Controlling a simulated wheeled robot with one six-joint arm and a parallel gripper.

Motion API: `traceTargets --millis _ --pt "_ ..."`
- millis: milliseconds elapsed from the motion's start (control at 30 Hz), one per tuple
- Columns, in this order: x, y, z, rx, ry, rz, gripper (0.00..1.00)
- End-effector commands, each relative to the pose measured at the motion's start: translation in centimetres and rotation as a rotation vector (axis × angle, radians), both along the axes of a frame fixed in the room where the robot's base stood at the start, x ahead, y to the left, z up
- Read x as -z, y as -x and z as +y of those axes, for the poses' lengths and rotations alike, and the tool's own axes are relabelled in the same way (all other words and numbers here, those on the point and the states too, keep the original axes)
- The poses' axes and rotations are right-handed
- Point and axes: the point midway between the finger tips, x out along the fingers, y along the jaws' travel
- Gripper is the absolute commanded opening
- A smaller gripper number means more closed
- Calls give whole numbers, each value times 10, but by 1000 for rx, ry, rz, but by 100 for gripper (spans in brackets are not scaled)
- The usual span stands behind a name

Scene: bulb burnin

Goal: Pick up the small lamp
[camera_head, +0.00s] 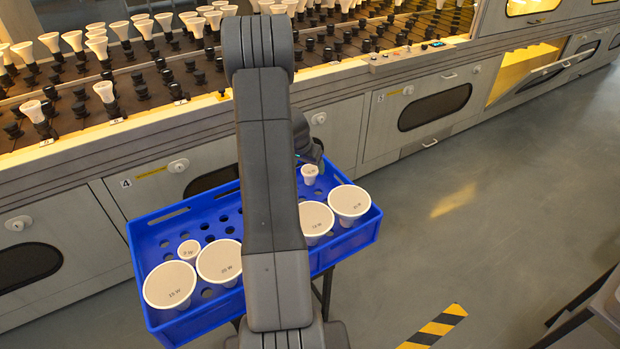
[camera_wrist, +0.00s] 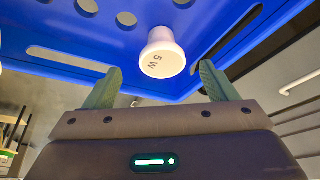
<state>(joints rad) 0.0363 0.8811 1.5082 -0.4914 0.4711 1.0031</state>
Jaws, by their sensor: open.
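A small white lamp (camera_head: 309,174) stands in the blue crate (camera_head: 368,236) near its far side, just below the end of my arm. In the wrist view the small lamp (camera_wrist: 162,50) is marked "5 W" and sits in a hole in the blue crate floor. My gripper (camera_wrist: 160,72) is open, its two green fingers apart on either side of the lamp's face. Neither finger visibly touches it. Another small lamp (camera_head: 189,249) stands in the crate's left part. In the head view my fingers cannot be made out.
Large lamps (camera_head: 349,201), (camera_head: 316,218), (camera_head: 219,261) and (camera_head: 169,284) also stand in the crate. Behind it is a long rack (camera_head: 150,75) with rows of sockets and lamps. An open cabinet flap (camera_head: 530,82) juts out at right. Grey floor (camera_head: 480,210) is clear.

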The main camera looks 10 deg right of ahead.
Motion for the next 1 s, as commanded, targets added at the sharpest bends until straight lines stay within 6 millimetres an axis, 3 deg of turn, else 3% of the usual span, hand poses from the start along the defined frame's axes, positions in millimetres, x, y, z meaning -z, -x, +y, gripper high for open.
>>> traceTargets --millis 100,333,600,933,1000 --pt "18 -5 -4 -1 0 2 79" --pt "32 -11 -7 0 0 0 79" --pt "66 -26 -15 0 0 1 79" --pt "72 -29 -17 0 0 0 79" --pt "72 -29 -17 0 0 0 69"
